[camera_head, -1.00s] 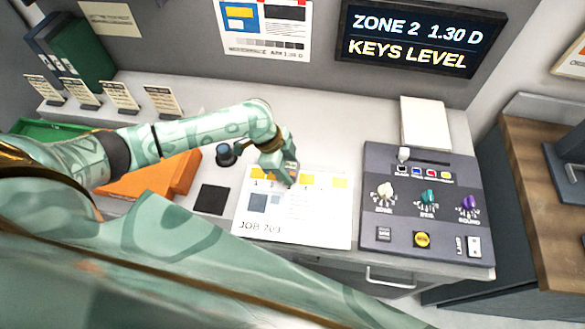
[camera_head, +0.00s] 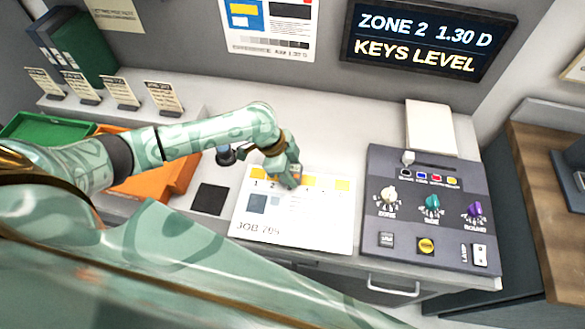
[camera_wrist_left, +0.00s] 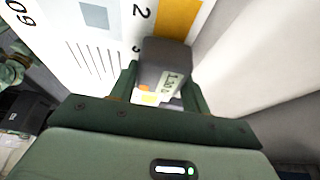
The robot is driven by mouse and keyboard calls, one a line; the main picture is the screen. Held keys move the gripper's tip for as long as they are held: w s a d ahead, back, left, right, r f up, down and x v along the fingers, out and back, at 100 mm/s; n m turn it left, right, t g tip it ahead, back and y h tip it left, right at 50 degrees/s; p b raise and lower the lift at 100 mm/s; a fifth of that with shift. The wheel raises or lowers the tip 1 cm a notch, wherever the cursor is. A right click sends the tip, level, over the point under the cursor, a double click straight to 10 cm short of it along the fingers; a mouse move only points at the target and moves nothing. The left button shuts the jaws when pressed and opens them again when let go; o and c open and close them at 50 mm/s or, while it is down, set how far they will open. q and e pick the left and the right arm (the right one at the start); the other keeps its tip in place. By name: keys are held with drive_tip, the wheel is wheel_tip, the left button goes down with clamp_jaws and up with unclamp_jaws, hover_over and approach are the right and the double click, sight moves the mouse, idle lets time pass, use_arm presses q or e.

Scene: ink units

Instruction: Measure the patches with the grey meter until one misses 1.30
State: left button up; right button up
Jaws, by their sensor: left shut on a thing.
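A white sheet marked JOB 709 (camera_head: 265,232) lies on the counter, with a row of numbered yellow patches along its top. My left gripper (camera_head: 290,180) is at the patch row, right of the number 2. In the left wrist view it is shut on the grey meter (camera_wrist_left: 165,55), whose small display seems to read 1.30 D. The meter and fingers hide the patch beneath; contact with the sheet cannot be told. My right gripper is not in view.
A dark control panel (camera_head: 411,243) with knobs stands right of the sheet. A wall screen (camera_head: 428,42) reads ZONE 2 1.30 D, KEYS LEVEL. A black square (camera_head: 209,199), an orange tray (camera_head: 158,188) and a green tray (camera_head: 45,130) lie left. The back counter is mostly clear.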

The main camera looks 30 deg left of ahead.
use_arm(q)
drive_tip(key=shift+f, duration=0.3)
idle(0.7)
idle(0.7)
wheel_tip(320, 180, up, 3)
drive_tip(key=p, duration=0.3)
drive_tip(key=shift+r, duration=0.1)
idle(1.2)
drive_tip(key=shift+w, duration=0.1)
